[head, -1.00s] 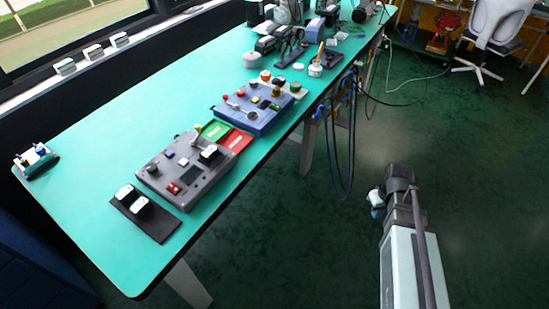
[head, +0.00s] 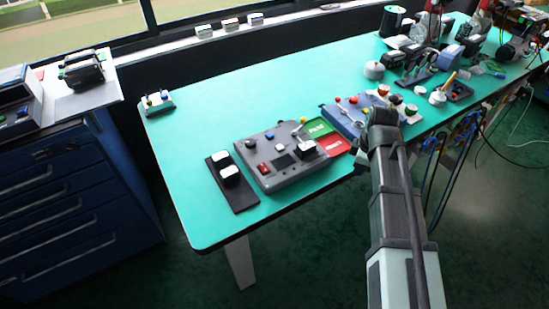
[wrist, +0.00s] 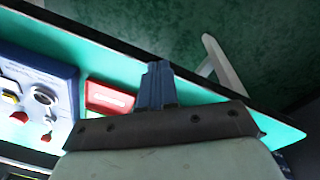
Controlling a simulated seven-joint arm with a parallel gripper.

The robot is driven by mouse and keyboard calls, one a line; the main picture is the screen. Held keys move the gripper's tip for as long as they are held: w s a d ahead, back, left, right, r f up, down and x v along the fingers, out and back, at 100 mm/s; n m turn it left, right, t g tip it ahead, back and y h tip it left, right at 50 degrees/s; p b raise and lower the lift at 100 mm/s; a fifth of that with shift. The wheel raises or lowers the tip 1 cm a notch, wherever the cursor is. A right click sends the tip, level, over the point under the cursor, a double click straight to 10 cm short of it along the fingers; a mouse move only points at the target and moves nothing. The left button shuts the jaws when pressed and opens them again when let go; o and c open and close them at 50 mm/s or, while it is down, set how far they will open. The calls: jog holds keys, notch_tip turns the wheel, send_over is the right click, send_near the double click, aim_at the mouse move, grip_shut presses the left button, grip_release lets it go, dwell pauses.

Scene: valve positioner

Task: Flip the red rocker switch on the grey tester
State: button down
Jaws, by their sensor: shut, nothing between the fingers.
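The grey tester (head: 290,176) lies on the turquoise bench in the head view, left of my arm. Its red rocker switch (head: 264,168) is at the tester's left front, near a small dark display. Which way the rocker is tipped is too small to tell. My gripper (wrist: 155,82) is shut and empty in the wrist view. Its fingers are beside the red plate (wrist: 108,98), near the bench's front edge. In the head view, my gripper is mostly hidden behind my wrist, to the right of the tester. The switch does not show in the wrist view.
A black pad (head: 240,195) with white-topped blocks lies left of the tester. A green plate (head: 317,129) and the red plate lie at its right. A blue control box (head: 343,119) stands beyond, partly covered by my arm. The bench's left front is clear.

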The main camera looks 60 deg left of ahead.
jog(key=s+a+r+n, duration=0.6)
jog(key=s+a+r, duration=0.1)
jog(key=s+a, duration=0.35)
jog(key=n, duration=0.5)
send_near(262, 164)
jog(key=f, duration=0.6)
jog(key=shift+a+f, duration=0.25)
jog(key=shift+f, duration=0.15)
jog(key=shift+f, duration=0.1)
